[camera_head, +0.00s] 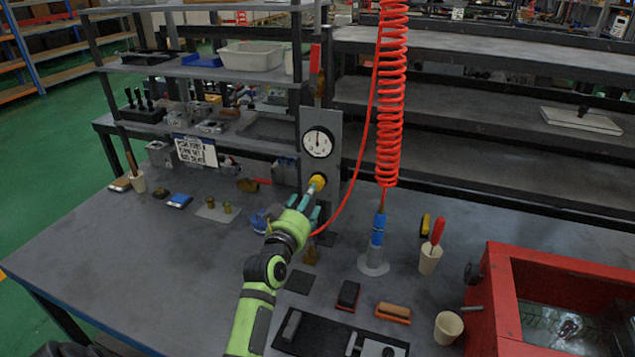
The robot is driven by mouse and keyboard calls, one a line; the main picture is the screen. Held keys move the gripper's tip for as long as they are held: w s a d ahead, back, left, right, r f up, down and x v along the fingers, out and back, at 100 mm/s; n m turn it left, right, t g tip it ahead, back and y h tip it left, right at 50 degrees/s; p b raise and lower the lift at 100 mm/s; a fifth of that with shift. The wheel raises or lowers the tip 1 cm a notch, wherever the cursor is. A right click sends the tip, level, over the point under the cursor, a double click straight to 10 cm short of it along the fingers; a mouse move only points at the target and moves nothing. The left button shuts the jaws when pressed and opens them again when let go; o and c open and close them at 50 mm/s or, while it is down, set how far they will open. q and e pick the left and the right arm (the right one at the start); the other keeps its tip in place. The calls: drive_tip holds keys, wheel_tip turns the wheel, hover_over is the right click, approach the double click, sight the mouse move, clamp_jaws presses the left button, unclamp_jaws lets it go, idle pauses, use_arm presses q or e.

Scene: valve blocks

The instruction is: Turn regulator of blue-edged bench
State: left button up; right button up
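The regulator is a yellow knob (318,182) on an upright grey panel (334,140) at the back of the blue-edged bench (130,270). A round white gauge (318,142) sits above the knob on the same panel. My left gripper (314,196) is at the front of the knob, with its teal fingers pointing up toward it. My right gripper is not in view.
A red coiled hose (391,100) hangs right of the panel, down to a blue air tool (378,228). A red bin (497,300) stands at the right. Cups, brushes and small parts lie around. The bench's left front is clear.

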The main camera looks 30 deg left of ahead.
sight(317, 183)
use_arm(q)
drive_tip(key=x, duration=0.5)
drive_tip(key=shift+w+p, duration=0.4)
drive_tip(key=shift+c, duration=0.4)
drive_tip(key=c, duration=1.1)
drive_tip(key=shift+o, duration=0.2)
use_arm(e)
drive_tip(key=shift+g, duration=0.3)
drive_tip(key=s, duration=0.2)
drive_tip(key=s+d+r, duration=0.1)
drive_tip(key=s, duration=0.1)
